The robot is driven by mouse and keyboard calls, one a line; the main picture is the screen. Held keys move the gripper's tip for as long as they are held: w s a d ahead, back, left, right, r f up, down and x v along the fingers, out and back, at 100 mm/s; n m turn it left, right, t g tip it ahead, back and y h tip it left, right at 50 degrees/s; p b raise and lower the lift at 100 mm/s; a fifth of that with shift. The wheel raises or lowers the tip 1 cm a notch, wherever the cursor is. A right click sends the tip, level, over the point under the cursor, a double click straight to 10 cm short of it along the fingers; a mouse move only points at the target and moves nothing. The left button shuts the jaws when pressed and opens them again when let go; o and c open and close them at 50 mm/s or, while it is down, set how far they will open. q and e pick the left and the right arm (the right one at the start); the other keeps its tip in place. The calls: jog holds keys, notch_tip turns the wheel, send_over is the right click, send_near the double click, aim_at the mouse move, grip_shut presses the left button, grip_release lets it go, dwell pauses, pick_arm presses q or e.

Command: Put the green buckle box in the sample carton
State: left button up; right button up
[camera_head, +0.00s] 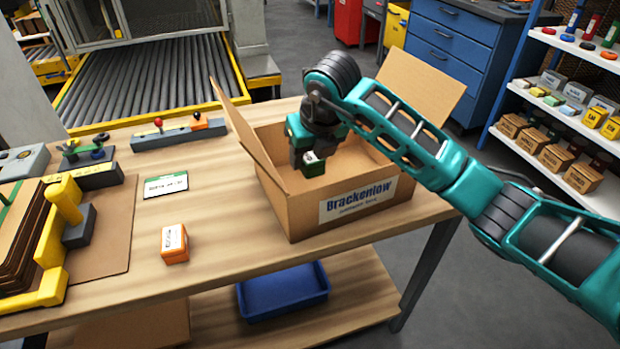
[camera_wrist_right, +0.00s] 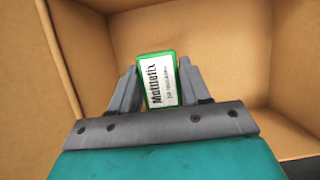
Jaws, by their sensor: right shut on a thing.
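The green buckle box (camera_head: 314,166) is a small green box with a white label. My right gripper (camera_head: 307,160) is shut on it and holds it inside the opening of the sample carton (camera_head: 295,215). The carton is brown cardboard with raised flaps and a "Brackenlow" label. In the right wrist view the green box (camera_wrist_right: 161,82) sits between both fingers of the gripper (camera_wrist_right: 160,88), with the carton's walls and floor (camera_wrist_right: 215,40) around it. I cannot tell whether the box touches the carton floor. My left gripper is not in view.
An orange box (camera_head: 174,243) and a green-edged card (camera_head: 166,185) lie left of the carton on the wooden table (camera_head: 225,255). A yellow-and-black fixture (camera_head: 60,215) stands at far left. A blue tray (camera_head: 283,291) is on the lower shelf. Shelves of goods (camera_head: 570,110) stand at right.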

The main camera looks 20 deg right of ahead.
aim_at(315, 161)
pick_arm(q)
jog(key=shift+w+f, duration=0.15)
pick_arm(e)
jog(key=shift+f, duration=3)
pick_arm(q)
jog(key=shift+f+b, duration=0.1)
jog(key=shift+b, duration=0.2)
pick_arm(e)
jog(key=shift+f, duration=0.1)
jog(key=o, duration=1.2)
jog(key=shift+c, duration=0.2)
jog(key=shift+r, duration=0.3)
jog(key=p+v, duration=0.1)
jog(key=v, duration=0.9)
jog(key=shift+s+r, duration=0.2)
jog(key=shift+r, duration=0.05)
jog(key=shift+s+r, duration=0.25)
jog(key=shift+r, duration=0.2)
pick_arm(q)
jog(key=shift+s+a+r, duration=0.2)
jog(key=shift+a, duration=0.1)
